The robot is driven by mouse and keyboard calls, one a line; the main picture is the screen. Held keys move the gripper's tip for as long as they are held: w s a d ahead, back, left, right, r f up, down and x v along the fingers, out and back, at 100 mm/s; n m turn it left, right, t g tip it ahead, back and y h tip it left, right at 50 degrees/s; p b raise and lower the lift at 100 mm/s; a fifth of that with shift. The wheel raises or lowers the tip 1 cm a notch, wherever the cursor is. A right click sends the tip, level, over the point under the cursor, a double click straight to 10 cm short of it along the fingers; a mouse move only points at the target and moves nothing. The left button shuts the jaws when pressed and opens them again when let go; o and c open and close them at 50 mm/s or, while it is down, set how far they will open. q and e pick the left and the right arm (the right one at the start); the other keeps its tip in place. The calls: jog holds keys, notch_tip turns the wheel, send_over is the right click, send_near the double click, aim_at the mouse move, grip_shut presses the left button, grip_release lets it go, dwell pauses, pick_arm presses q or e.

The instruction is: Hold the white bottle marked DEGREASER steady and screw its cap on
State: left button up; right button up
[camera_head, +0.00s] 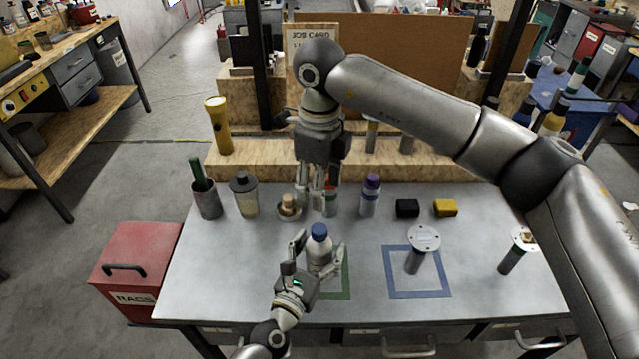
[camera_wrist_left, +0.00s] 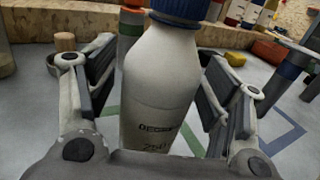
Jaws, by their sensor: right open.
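The white bottle (camera_head: 319,258) marked DEGREASER stands upright at the green square outline on the table. A blue cap (camera_head: 319,231) sits on its top; how tightly cannot be seen. In the left wrist view the bottle (camera_wrist_left: 160,95) fills the middle, label facing me, with the cap (camera_wrist_left: 180,8) cut off by the top edge. My left gripper (camera_head: 319,250) is open, one finger on each side of the bottle, with small gaps showing. My right gripper (camera_head: 317,203) points down, open and empty, behind and above the bottle, apart from the cap.
Behind stand a dark cup (camera_head: 207,204), a grey-lidded jar (camera_head: 245,198), a cork-topped pot (camera_head: 289,208) and a purple-capped bottle (camera_head: 370,197). A flanged post (camera_head: 424,243) stands in the blue square (camera_head: 420,291).

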pick_arm(q)
jog(key=v, duration=1.2)
dwell(0.4)
